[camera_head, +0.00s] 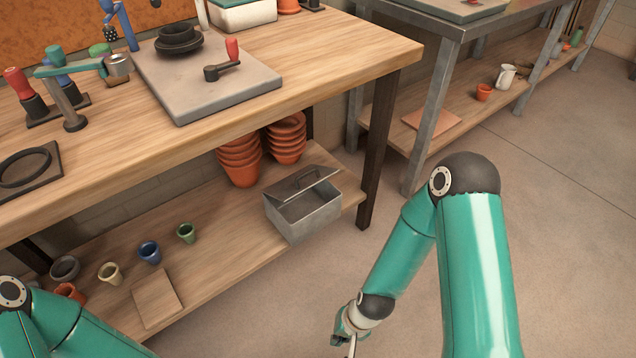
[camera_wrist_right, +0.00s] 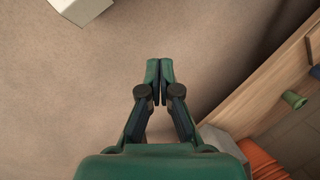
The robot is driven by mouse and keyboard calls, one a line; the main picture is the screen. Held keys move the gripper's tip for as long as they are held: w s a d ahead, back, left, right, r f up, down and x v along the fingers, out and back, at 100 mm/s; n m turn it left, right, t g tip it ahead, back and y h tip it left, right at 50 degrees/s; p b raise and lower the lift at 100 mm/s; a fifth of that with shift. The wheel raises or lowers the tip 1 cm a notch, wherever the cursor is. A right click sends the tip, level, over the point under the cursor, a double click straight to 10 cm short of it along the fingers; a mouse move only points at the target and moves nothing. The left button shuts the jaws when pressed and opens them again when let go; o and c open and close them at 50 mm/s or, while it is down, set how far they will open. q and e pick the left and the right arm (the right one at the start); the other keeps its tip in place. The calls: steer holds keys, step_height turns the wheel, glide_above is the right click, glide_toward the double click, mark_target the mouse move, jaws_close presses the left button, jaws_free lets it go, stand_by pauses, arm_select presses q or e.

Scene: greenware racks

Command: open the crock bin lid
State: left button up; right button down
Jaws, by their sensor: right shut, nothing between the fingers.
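The crock bin (camera_head: 302,222) is a grey metal box on the lower shelf of the wooden bench, near its right end. Its lid (camera_head: 320,175), with a loop handle, is tilted up at the back. The opening shows in front of it, and part of the inside is visible. My right gripper (camera_head: 350,346) is low over the floor, in front of and apart from the bin, partly cut by the frame edge. In the right wrist view its fingers (camera_wrist_right: 160,72) are together and empty above the floor. My left gripper is out of view; only an arm link shows.
Stacked terracotta pots (camera_head: 239,160) stand behind the bin. Small cups, including a green one (camera_head: 186,232), and a flat board (camera_head: 157,298) lie to its left. The bench top (camera_head: 330,62) overhangs the shelf, with a dark leg (camera_head: 382,150) right of the bin. Floor in front is clear.

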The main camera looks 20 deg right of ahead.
steer(key=w+d+f+m+b, duration=0.35)
steer(key=w+m+b, duration=0.25)
steer(key=w+m, duration=0.3)
steer(key=m+t+y+b, duration=0.1)
steer(key=m+t+b, duration=0.8)
steer(key=m+t, duration=0.65)
glide_toward(316, 182)
steer(key=w+g, duration=0.1)
steer(key=w, duration=0.2)
steer(key=w+a+m+b, duration=0.1)
steer(key=w, duration=0.2)
steer(key=w+a+m+g, duration=0.1)
steer(key=w, duration=0.2)
steer(key=shift+w+a+r+g+b, duration=0.15)
steer(key=shift+w+a+g+b, duration=0.1)
steer(key=shift+g+b, duration=0.15)
